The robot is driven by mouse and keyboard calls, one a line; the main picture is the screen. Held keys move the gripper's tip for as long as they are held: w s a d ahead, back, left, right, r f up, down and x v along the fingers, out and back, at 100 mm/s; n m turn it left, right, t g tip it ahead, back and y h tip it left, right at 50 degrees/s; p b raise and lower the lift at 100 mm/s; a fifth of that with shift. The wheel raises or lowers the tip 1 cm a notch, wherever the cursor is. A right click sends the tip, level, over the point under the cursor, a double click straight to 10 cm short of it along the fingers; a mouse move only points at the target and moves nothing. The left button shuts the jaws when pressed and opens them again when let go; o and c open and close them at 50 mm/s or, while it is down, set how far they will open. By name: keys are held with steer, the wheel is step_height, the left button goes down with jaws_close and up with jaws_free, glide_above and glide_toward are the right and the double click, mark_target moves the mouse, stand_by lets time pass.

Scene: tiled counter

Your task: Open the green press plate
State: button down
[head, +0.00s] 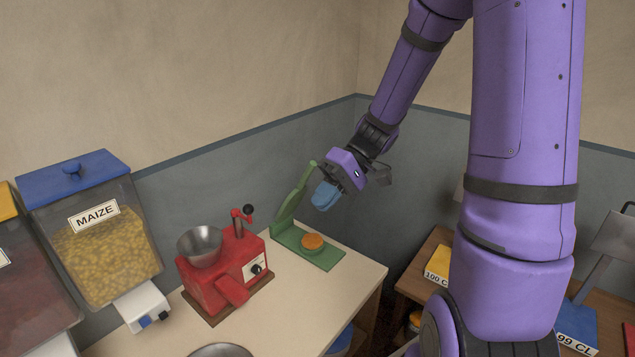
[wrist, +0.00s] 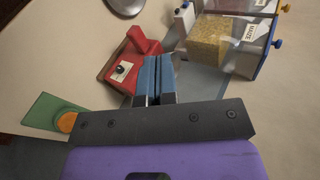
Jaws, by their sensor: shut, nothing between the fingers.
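The green press stands at the far right end of the counter. Its plate (head: 289,204) is raised, leaning up and back from the green base (head: 322,258), with its handle (head: 311,168) at the top. An orange disc (head: 312,242) lies on the base; it also shows in the wrist view (wrist: 67,122). My gripper (head: 324,197) has its blue fingers shut and empty, just right of the raised plate and above the base. I cannot tell if it touches the plate. In the wrist view the fingers (wrist: 152,78) are together; the plate is hidden there.
A red mill (head: 212,284) with a metal funnel stands left of the press. A maize dispenser (head: 103,240) with a blue lid is farther left. A wall is close behind the press. A lower wooden shelf with labelled cards (head: 438,262) lies right of the counter (head: 300,318).

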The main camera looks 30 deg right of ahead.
steer(key=w+d+f+m+t+y, duration=0.3)
steer(key=w+d+f+t+y, duration=0.4)
steer(key=f+t, duration=0.1)
steer(key=m+t+h, duration=0.5)
steer(key=m+t, duration=0.3)
steer(key=t, duration=0.6)
glide_toward(307, 170)
steer(key=w+a+r, duration=0.1)
steer(key=w+a, duration=0.1)
steer(key=w, duration=0.4)
steer(key=shift+a+r, duration=0.15)
steer(key=shift+w+a+r+g+h, duration=0.15)
steer(key=shift+w+a+r+g, duration=0.15)
steer(key=shift+w, duration=0.2)
steer(key=shift+w+a+r+g+h, duration=0.15)
steer(key=shift+w+r+g, duration=0.05)
steer(key=shift+w+r, duration=0.25)
steer(key=shift+w+a+r+m+g+h, duration=0.1)
steer(key=shift+w+r+m+g+h, duration=0.1)
steer(key=shift+w, duration=0.2)
steer(key=shift+w+a+r+m+g+h, duration=0.1)
steer(key=shift+w+r+m+h, duration=0.1)
steer(key=shift+w, duration=0.2)
steer(key=shift+d+f, duration=0.1)
